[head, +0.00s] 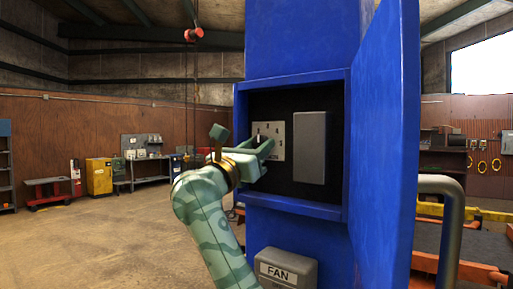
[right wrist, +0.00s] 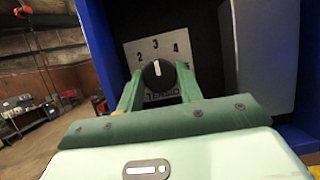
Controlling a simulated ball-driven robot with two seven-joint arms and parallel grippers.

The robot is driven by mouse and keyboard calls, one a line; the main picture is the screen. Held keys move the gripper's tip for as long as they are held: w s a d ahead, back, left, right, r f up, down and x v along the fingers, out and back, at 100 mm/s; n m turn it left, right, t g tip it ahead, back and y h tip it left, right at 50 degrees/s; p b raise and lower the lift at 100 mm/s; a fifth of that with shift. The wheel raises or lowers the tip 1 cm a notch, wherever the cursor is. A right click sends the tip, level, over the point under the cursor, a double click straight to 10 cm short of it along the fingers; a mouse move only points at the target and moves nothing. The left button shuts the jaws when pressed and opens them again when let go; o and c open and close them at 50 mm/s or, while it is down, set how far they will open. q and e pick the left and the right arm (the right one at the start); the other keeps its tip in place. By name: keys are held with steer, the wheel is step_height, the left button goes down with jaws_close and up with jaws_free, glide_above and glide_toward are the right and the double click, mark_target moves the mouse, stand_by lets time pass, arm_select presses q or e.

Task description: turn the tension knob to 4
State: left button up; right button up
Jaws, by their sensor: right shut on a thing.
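The tension knob (right wrist: 158,75) is black and round with a white pointer line. It sits on a pale dial plate (right wrist: 134,50) marked with numbers, and the plate also shows in the head view (head: 279,152). In the right wrist view the pointer stands nearly upright, toward the 3 and left of the 4. My right gripper (right wrist: 159,88) is shut on the knob, with one green finger on each side. In the head view my right gripper (head: 262,147) reaches the plate from the left and mostly hides the knob. My left gripper is in neither view.
The plate is inside an open blue cabinet (head: 316,208), beside a grey box (head: 311,148). The blue door (head: 384,150) stands open at the right. A grey FAN box (head: 287,268) is below. A grey bent rail (head: 452,225) stands at right.

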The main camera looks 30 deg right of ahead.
steer(key=shift+m, duration=0.4)
steer(key=m+g+b, duration=0.1)
steer(key=m, duration=0.1)
steer(key=shift+w+a+m+g+h, duration=0.1)
steer(key=shift+m+g+h, duration=0.2)
steer(key=shift+m+g, duration=0.1)
steer(key=m+g, duration=0.1)
steer(key=m, duration=0.1)
steer(key=shift+m+b, duration=0.3)
steer(key=shift+b, duration=0.1)
steer(key=shift+m+g, duration=0.7)
steer(key=shift+m, duration=0.4)
steer(key=shift+w+r+m+g, duration=0.1)
steer(key=shift+m+g, duration=0.7)
steer(key=shift+m, duration=1.1)
steer(key=o, duration=1)
